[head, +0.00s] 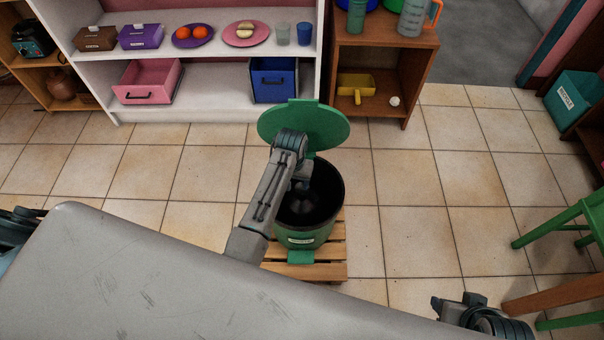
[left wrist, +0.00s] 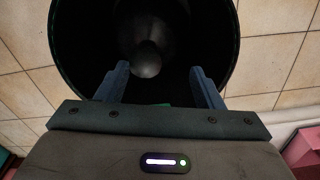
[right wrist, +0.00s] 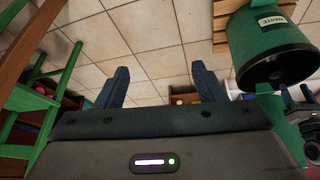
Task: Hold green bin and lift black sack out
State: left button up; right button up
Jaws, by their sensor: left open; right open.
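The green bin (head: 308,238) stands on a wooden pallet with its lid (head: 318,126) tipped up open at the back. The black sack (head: 326,196) lines its inside. In the left wrist view a grey-black lump of the sack (left wrist: 147,58) rises inside the round opening. My left gripper (head: 304,186) is over the bin's opening, pointing down, its fingers apart and empty; the arm hides part of the bin. My right gripper (right wrist: 160,85) is open and empty, at the lower right of the head view, away from the bin. The bin (right wrist: 262,42) also shows in the right wrist view.
The wooden pallet (head: 330,270) rests on a tiled floor. A white shelf (head: 205,75) and a brown shelf (head: 385,60) stand behind. A green stool (head: 560,222) is at the right. Floor between bin and stool is clear. My grey body fills the lower left.

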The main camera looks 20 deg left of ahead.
aim_at(302, 190)
pick_arm(q)
jog(key=shift+w+d+r, duration=0.1)
jog(key=shift+w+d, duration=0.35)
jog(key=shift+w, duration=0.2)
jog(key=shift+w+d, duration=0.45)
jog(key=shift+w, duration=0.25)
notch_tip(302, 190, down, 9)
jog(key=b, duration=0.2)
jog(key=shift+f+b, duration=0.2)
jog(key=shift+b, duration=0.15)
jog(key=shift+f, duration=0.7)
pick_arm(e)
jog(key=shift+w+a+f+t+y, duration=0.6)
jog(key=shift+w+a+f+t, duration=0.55)
jog(key=shift+t, duration=0.35)
jog(key=shift+s+f, duration=0.1)
pick_arm(q)
grip_shut()
pick_arm(e)
jog(key=shift+c, duration=0.9)
jog(key=shift+f, duration=0.1)
